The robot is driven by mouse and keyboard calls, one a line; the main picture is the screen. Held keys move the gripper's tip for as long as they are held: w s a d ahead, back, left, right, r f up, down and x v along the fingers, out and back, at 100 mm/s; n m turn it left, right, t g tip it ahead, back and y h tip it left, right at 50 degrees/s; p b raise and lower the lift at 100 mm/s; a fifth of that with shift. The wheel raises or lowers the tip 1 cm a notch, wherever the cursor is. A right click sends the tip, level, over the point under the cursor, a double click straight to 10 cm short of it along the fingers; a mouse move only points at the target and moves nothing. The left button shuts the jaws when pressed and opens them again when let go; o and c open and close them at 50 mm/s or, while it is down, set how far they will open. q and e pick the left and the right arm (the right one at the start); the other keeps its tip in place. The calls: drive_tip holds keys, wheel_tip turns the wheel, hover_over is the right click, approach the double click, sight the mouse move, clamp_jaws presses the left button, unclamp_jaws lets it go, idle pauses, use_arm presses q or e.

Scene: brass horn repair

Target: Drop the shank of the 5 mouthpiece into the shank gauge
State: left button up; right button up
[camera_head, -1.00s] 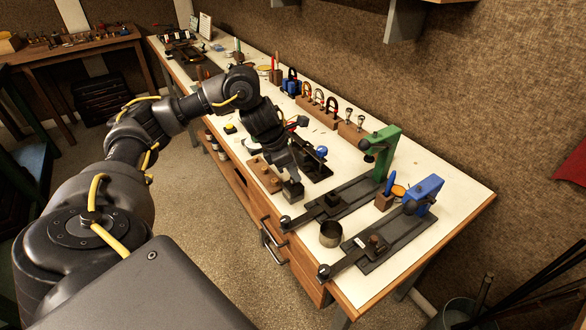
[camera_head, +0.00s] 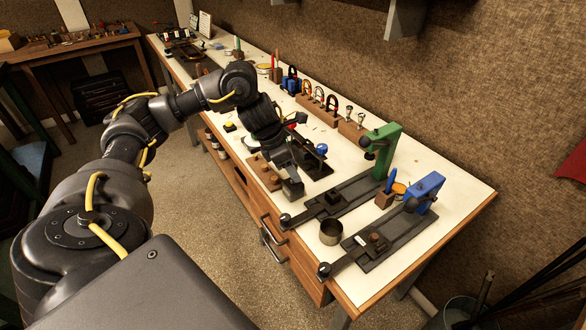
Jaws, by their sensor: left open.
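My left gripper (camera_head: 287,170) is over the near side of the bench, in front of a dark fixture with a blue knob (camera_head: 321,149). It is open, but its fingertips are small and dark, and I see nothing held between them. A small dark block (camera_head: 292,189) is at its lower end; I cannot tell whether they touch. Two silvery mouthpiece-like pieces (camera_head: 348,111) stand in a wooden block (camera_head: 350,129) toward the wall. I cannot read a number on either or tell which is the 5 mouthpiece. I cannot identify the shank gauge for certain. My right gripper is out of view.
A wooden board with pegs (camera_head: 264,172) lies left of the gripper. A green press (camera_head: 381,150) and a blue press (camera_head: 424,193) stand to the right, with a metal cup (camera_head: 330,231) near the front edge. Racks with several tools (camera_head: 319,99) line the wall side.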

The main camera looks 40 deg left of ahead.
use_arm(q)
drive_tip(key=p+v, duration=0.2)
drive_tip(key=v, duration=0.7)
drive_tip(key=shift+s+r, duration=0.15)
drive_tip(key=shift+r, duration=0.2)
drive_tip(key=shift+a, duration=0.1)
